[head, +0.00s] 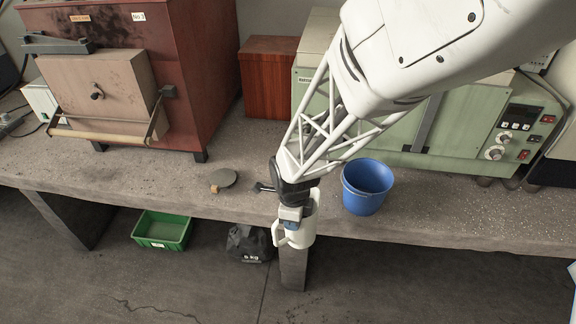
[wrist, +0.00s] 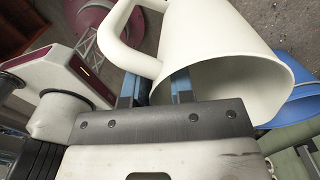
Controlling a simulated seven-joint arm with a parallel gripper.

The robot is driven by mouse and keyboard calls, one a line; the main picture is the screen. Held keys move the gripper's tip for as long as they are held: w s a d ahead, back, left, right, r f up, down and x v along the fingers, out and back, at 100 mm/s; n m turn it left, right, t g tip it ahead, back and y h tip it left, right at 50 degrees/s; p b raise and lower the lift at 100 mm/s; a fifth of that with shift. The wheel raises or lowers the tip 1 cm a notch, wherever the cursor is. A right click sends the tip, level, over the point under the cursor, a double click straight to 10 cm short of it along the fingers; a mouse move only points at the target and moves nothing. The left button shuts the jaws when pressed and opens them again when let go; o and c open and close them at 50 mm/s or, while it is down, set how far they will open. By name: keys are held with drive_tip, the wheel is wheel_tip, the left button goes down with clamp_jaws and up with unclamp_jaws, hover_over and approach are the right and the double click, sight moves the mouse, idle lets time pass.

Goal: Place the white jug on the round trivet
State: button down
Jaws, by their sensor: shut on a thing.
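The white jug (head: 301,234) hangs at the end of my arm in front of the bench's front edge, in the head view. My gripper (head: 291,214) is shut on it. In the wrist view the jug (wrist: 210,35) fills the upper middle, its open mouth towards the lower right and its handle at the left. The fingers of my gripper (wrist: 155,88) are at the rim, one on each side of the wall as far as I can tell. The round trivet (head: 224,178) appears to be the flat dark grey disc on the bench, left of my gripper. The trivet is bare on top.
A small wooden block (head: 214,188) lies at the trivet's front left edge. A small black object (head: 263,187) lies between trivet and my gripper. A blue bucket (head: 367,187) stands right of the jug. A red furnace (head: 190,60) stands behind left. A green crate (head: 162,230) is on the floor.

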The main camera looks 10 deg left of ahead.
drive_tip(key=w+a+r+n, duration=0.3)
drive_tip(key=w+a, duration=0.1)
drive_tip(key=a, duration=0.5)
drive_tip(key=w+a+r+n, duration=0.3)
drive_tip(key=w+a+n, duration=0.1)
drive_tip(key=a, duration=0.6)
drive_tip(key=shift+w+g, duration=0.3)
drive_tip(key=shift+w, duration=0.3)
drive_tip(key=shift+w+a, duration=0.1)
drive_tip(key=w+a+f, duration=0.1)
drive_tip(key=w+a, duration=0.8)
drive_tip(key=w, duration=0.3)
drive_tip(key=shift+w+a+f, duration=0.2)
drive_tip(key=shift+a+f, duration=0.1)
drive_tip(key=shift+a, duration=0.1)
drive_tip(key=shift+f, duration=1.75)
